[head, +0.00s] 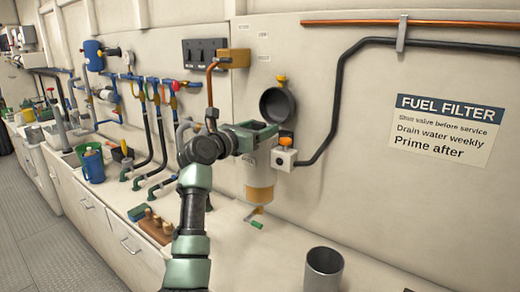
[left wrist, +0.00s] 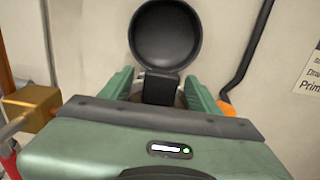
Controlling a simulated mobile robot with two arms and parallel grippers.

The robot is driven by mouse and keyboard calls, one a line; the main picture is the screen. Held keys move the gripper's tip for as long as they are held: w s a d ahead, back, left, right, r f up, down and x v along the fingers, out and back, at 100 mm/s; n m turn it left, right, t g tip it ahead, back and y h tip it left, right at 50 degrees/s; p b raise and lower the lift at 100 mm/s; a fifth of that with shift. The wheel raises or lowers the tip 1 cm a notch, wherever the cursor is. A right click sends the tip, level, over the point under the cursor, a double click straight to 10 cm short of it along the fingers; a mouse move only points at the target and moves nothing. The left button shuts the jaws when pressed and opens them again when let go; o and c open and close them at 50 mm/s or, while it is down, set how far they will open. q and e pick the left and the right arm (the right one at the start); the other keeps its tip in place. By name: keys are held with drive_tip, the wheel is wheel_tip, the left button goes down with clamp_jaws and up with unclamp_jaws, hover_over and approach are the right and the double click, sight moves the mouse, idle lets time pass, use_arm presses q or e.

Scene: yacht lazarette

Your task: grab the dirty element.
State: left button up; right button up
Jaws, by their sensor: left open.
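The fuel filter housing (head: 259,178) is fixed to the wall, pale with an amber lower part. Its round black lid (head: 277,105) stands open above it and also shows in the left wrist view (left wrist: 167,35). My left gripper (head: 262,130) is over the housing's top. In the left wrist view its two green fingers (left wrist: 158,98) are apart, one on each side of the housing's mouth below the lid hinge. The dirty element cannot be made out; the gripper body hides most of the mouth. I cannot tell whether the fingers touch anything. My right gripper is not in view.
A valve with an orange knob (head: 285,149) sits close right of the housing. A brass fitting (head: 235,58) on a copper pipe is above left. A metal cup (head: 323,270) stands on the counter. A wooden block with pegs (head: 156,228) and a blue-green container (head: 93,163) are at left.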

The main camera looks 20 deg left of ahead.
use_arm(q)
clamp_jaws()
idle(1.4)
